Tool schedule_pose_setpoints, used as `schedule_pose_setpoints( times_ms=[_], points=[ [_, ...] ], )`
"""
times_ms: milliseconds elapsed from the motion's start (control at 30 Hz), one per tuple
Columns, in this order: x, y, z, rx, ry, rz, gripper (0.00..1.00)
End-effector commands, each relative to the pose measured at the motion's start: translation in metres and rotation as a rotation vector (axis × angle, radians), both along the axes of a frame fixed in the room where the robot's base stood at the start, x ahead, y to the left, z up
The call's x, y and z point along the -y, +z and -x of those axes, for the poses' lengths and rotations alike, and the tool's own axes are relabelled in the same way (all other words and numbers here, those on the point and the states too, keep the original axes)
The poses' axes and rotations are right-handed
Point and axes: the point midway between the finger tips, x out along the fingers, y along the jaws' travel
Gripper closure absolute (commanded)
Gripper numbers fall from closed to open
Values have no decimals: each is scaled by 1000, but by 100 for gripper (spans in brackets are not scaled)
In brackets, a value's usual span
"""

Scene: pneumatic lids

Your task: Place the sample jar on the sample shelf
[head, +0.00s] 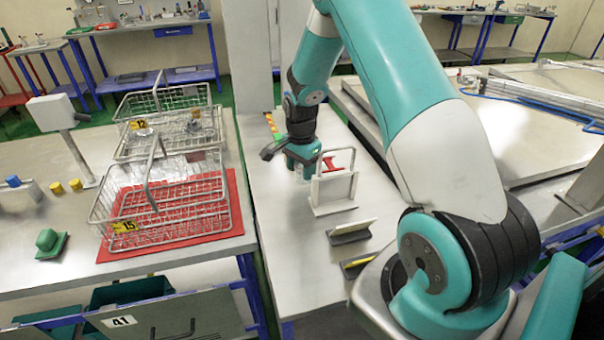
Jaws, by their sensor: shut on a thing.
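My gripper (303,168) points down over the narrow grey table (290,235) in the middle, behind a small white upright frame (334,192). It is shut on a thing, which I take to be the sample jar. The jar is too small and too hidden by the fingers to make out. I cannot tell whether it touches the table. No shelf is clearly marked as the sample shelf, and I cannot tell whether the white frame is part of it. A red piece (330,163) shows just behind the frame.
Two wire baskets (160,205) stand on the left bench, the nearer on a red mat (240,232). Angled holders (350,232) lie on the narrow table's near part. A large flat workbench (530,140) is at the right. The narrow table's left front is clear.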

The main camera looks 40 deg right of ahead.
Motion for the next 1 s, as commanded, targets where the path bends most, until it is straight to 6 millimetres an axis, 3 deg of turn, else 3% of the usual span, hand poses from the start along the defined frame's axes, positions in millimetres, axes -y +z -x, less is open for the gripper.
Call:
schedule_pose_setpoints(
  times_ms=[200, 567, 600, 700, 1000],
  points=[
    [0, -28, 0, -3, 0, -1, 78],
    [0, -34, 0, -1, 0, -1, 78],
    [0, -34, 0, -1, 0, -1, 48],
    [0, -33, 0, -1, 0, -1, 25],
    [0, -31, 0, -1, 0, 0, 25]
  ],
)
